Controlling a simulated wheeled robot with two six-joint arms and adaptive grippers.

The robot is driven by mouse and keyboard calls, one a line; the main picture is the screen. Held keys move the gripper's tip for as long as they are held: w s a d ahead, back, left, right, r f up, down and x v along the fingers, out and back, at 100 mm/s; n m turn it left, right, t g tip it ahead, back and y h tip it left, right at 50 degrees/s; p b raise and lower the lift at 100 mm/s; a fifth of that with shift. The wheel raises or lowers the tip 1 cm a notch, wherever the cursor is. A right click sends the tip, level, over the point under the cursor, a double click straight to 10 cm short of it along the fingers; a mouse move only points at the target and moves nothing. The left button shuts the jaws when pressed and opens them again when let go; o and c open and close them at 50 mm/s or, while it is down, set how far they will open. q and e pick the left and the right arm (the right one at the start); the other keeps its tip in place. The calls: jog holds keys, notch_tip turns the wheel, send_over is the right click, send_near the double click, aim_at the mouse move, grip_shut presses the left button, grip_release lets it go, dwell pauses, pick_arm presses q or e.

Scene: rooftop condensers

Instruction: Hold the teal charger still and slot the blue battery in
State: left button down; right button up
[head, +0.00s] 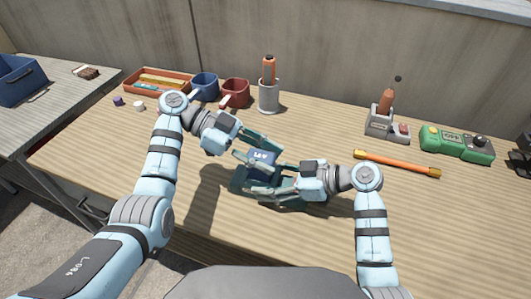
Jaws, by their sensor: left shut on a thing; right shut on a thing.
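The blue battery (261,156), with a white label on top, is near the middle of the table in the head view. My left gripper (257,151) is shut on it from the upper left. The teal charger (240,184) stands just below the battery in the picture, partly hidden by the grippers. My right gripper (272,186) is shut on the charger from the right. The battery is over or at the charger's top. I cannot tell whether any of it is inside the slot.
Behind are an orange tray (158,83), a blue mug (205,86), a red mug (235,93) and a grey holder (269,97). To the right are an orange bar (398,163), a grey stand (387,122) and a green device (457,144). The front right tabletop is clear.

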aim_at(248, 152)
pick_arm(q)
jog(key=shift+f, duration=0.4)
jog(key=shift+f, duration=0.4)
jog(key=c, duration=1)
grip_release()
jog(key=shift+a, duration=0.1)
jog(key=v, duration=0.7)
jog(key=shift+w+a, duration=0.15)
